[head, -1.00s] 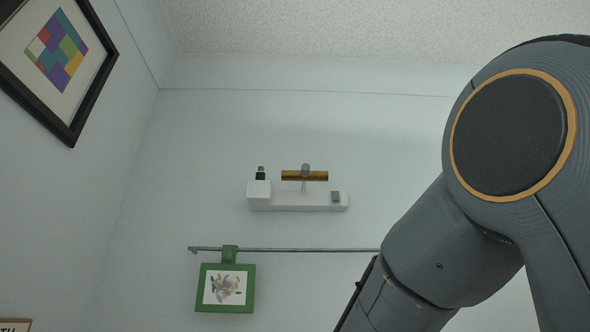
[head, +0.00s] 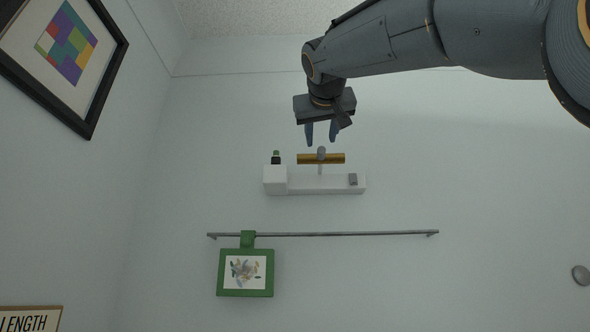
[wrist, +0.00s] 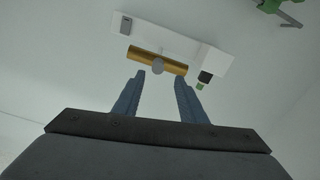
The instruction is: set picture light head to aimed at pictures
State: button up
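The picture light has a brass-coloured cylindrical head (head: 308,158) on a short stem, over a white wall-mounted base (head: 310,184). The head also shows in the wrist view (wrist: 172,65), with a grey round knob (wrist: 158,68) at its middle. My gripper (head: 321,140) is in front of or just above the head in the head view, fingers pointing down at it. In the wrist view (wrist: 160,78) the two fingers are apart with nothing between them, and the knob lies just beyond the tips. I cannot tell whether they touch. A green-framed picture (head: 221,272) hangs below the light.
A metal rail (head: 350,234) runs along the wall under the light. A small dark and green item (head: 276,158) stands on the base's left block. A black-framed picture (head: 107,70) hangs on the left wall. The wall at right is mostly clear.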

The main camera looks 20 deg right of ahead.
aim_at(322, 147)
jog(key=p+x, duration=0.1)
jog(key=x, duration=0.2)
jog(key=p+x, duration=0.2)
jog(key=x, duration=0.2)
jog(key=shift+w+d+f, duration=0.1)
jog(key=shift+w+d, duration=0.1)
jog(key=shift+d, duration=0.15)
